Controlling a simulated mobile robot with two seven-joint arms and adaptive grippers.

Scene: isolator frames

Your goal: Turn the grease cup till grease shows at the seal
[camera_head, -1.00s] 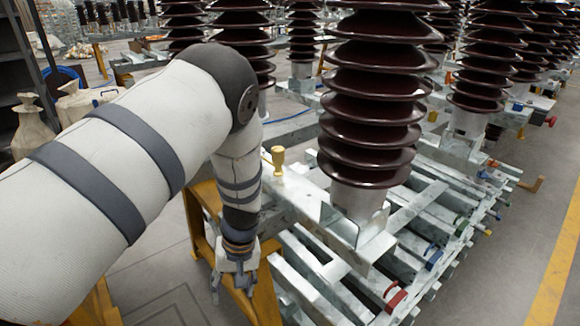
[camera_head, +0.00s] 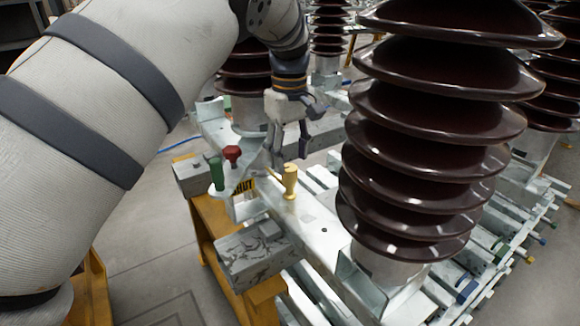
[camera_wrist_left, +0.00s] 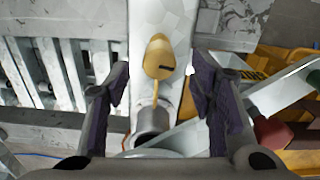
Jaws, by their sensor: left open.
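The grease cup (camera_head: 289,182) is a small brass-coloured cup standing on the pale metal beam (camera_head: 312,225). My left gripper (camera_head: 291,150) is open and empty, pointing down above the beam, just behind the cup in the head view. In the left wrist view the cup (camera_wrist_left: 159,57) shows between the open fingers (camera_wrist_left: 158,78); no contact is visible. A grey cylinder (camera_wrist_left: 152,120) with a thin yellow strip lies close to it on the beam. I cannot make out the seal or any grease. My right gripper is not in view.
A large brown ribbed insulator (camera_head: 425,130) rises close on the right. A yellow trestle (camera_head: 210,225) supports the beam.

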